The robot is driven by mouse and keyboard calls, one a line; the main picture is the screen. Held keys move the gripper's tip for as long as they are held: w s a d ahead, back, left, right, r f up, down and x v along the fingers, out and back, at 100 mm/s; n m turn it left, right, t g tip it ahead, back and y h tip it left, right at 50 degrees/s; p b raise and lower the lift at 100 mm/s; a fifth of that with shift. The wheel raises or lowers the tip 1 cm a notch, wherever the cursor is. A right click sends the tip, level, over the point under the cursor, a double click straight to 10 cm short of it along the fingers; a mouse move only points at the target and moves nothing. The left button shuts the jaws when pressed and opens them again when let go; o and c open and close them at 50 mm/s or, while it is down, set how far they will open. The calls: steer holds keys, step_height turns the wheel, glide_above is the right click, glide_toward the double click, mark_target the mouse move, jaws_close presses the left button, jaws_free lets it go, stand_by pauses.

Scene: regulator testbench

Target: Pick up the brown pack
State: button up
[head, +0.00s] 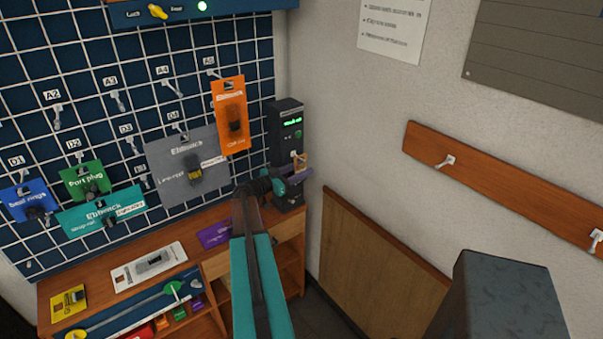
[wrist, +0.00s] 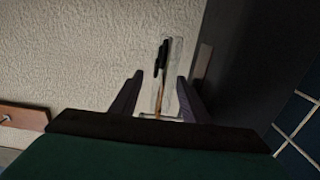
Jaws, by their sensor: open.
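A small brown piece, likely the brown pack (head: 300,161), shows just above my gripper's fingers, in front of the black device with the green display. Most of it is hidden or too small to make out. My gripper (head: 299,177) is open at that device, its dark purple fingers pointing right. In the wrist view, my gripper (wrist: 160,80) has its two fingers apart. A narrow, pale, see-through pack (wrist: 173,62) with a black part and a brown strip shows between them. I cannot tell whether either finger touches it.
The black device (head: 286,125) stands at the pegboard's right end. An orange pack (head: 230,88) and a grey pack (head: 170,172) hang left of it. A wooden hook rail (head: 500,185) is on the right wall. A wooden bench (head: 285,228) with several packs lies below.

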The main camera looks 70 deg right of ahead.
jaws_close()
stand_by(0.3)
steer(key=shift+r, duration=0.15)
steer(key=shift+r+b, duration=0.35)
steer(key=shift+b, duration=0.2)
steer(key=shift+s+a+r, duration=0.1)
steer(key=shift+a+r, duration=0.1)
steer(key=s+a+b, duration=0.7)
steer(key=s+a, duration=0.4)
steer(key=s, duration=0.2)
steer(key=shift+s+b, duration=0.3)
stand_by(0.4)
